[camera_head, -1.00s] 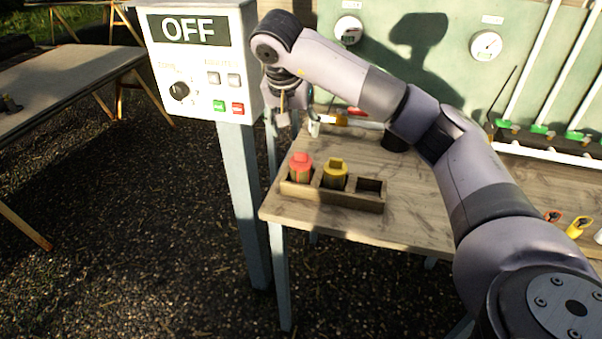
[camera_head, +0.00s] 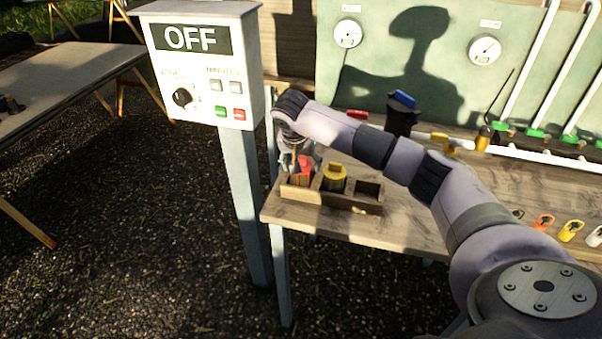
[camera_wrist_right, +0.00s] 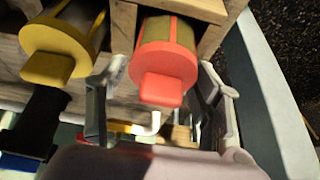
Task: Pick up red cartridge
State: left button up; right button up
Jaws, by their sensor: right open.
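The red cartridge (camera_head: 303,170) stands in the left compartment of a wooden holder (camera_head: 345,201) on the table. My right gripper (camera_head: 298,166) is right above and around its top in the head view, and partly covers it. In the right wrist view the red cartridge (camera_wrist_right: 164,66) lies between the two spread fingers of my right gripper (camera_wrist_right: 155,98). The fingers look apart from it, one on each side. A yellow cartridge (camera_head: 335,178) stands in the middle compartment and also shows in the wrist view (camera_wrist_right: 58,48). My left gripper is not in view.
The right compartment of the holder is empty. A white control box (camera_head: 205,65) reading OFF stands close to the left of my right arm. A green panel with gauges (camera_head: 348,33) is behind. Colored clips (camera_head: 543,222) lie at the table's right.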

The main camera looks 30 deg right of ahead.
jog(key=shift+w+d+f, duration=0.15)
jog(key=shift+f, duration=0.35)
jog(key=c, duration=1)
jog(key=shift+r, duration=0.15)
jog(key=shift+r, duration=0.6)
notch_tip(320, 180, up, 19)
jog(key=shift+f+b, duration=0.15)
jog(key=shift+b, duration=1.1)
